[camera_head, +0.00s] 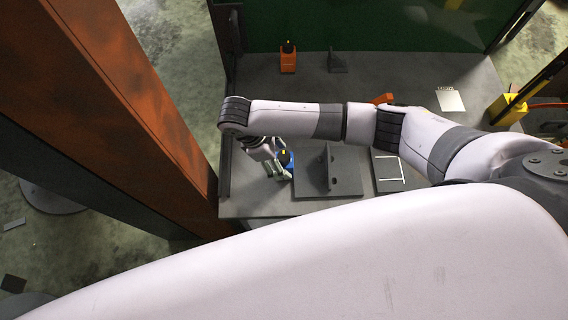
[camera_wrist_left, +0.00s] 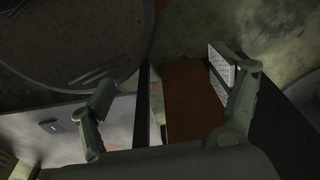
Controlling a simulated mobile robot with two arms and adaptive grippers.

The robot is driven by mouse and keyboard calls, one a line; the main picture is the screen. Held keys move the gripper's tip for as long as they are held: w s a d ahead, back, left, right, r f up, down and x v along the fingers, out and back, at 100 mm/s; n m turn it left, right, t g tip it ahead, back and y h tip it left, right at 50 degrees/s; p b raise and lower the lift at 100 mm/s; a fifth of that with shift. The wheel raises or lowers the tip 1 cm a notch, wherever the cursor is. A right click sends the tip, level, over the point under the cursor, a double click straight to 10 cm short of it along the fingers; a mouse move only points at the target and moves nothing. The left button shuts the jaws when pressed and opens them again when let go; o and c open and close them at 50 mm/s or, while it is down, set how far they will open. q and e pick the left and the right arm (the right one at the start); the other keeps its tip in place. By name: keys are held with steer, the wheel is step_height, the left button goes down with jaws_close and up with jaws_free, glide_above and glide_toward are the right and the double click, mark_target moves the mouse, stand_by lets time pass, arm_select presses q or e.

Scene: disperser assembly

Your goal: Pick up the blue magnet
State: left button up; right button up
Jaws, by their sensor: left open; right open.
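The blue magnet (camera_head: 291,158), with a dark top and a small yellow mark, stands on the grey table near its left front corner in the head view. My right gripper (camera_head: 276,169) reaches down right beside it, with its open fingers at the magnet's left and front side. The fingers and wrist hide part of the magnet, and I cannot tell whether they touch it. My left gripper (camera_wrist_left: 165,88) shows in the left wrist view, open with nothing between its fingers. The left gripper is not visible in the head view.
A similar orange device (camera_head: 288,60) stands at the back of the table. A grey angle bracket (camera_head: 345,188) on a plate lies right of the blue magnet. A dark plate with white lines (camera_head: 391,168) lies farther right. A rusty orange column (camera_head: 130,90) rises at the left.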

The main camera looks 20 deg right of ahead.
steer(key=shift+s+d+f, duration=0.1)
steer(key=shift+d+f, duration=0.15)
steer(key=shift+d, duration=0.05)
steer(key=p+x, duration=0.1)
steer(key=x, duration=0.3)
steer(key=shift+d+f+p, duration=0.15)
steer(key=shift+d+p, duration=0.05)
steer(key=shift+p, duration=0.15)
arm_select(q)
steer(key=s, duration=0.1)
steer(key=s+r, duration=0.1)
steer(key=s, duration=0.1)
steer(key=shift+a+r+g, duration=0.1)
steer(key=shift+r+g, duration=0.2)
steer(key=shift+w, duration=0.1)
arm_select(e)
steer(key=shift+c, duration=2.8)
steer(key=c, duration=0.8)
arm_select(q)
steer(key=shift+w, duration=0.3)
arm_select(e)
jaws_close()
